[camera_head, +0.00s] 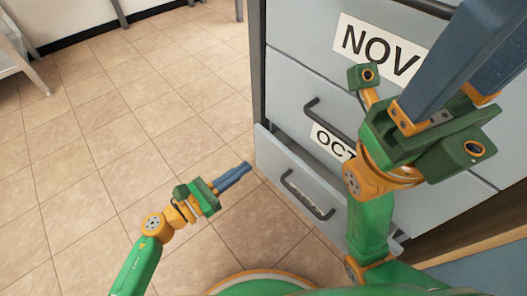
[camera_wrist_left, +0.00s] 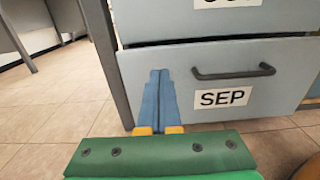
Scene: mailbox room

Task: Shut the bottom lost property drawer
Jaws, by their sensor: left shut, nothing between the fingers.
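The bottom drawer (camera_head: 272,158) of the grey cabinet stands out from the cabinet, with a dark gap along its top. Its dark bar handle (camera_head: 307,195) faces me. In the left wrist view the drawer front (camera_wrist_left: 285,95) carries a SEP label (camera_wrist_left: 222,98) under the handle (camera_wrist_left: 233,73). My left gripper (camera_head: 247,167) is shut and empty, its blue fingers pointing at the left end of the drawer front. In the left wrist view its fingertips (camera_wrist_left: 160,72) overlap that end; I cannot tell whether they touch. My right gripper (camera_head: 482,42) is high on the right, before the cabinet.
The drawers above, labelled NOV (camera_head: 378,48) and OCT (camera_head: 334,141), look shut. My right arm covers part of the cabinet. Tiled floor (camera_head: 110,140) is clear to the left, with a pale table (camera_head: 18,50) at the far left.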

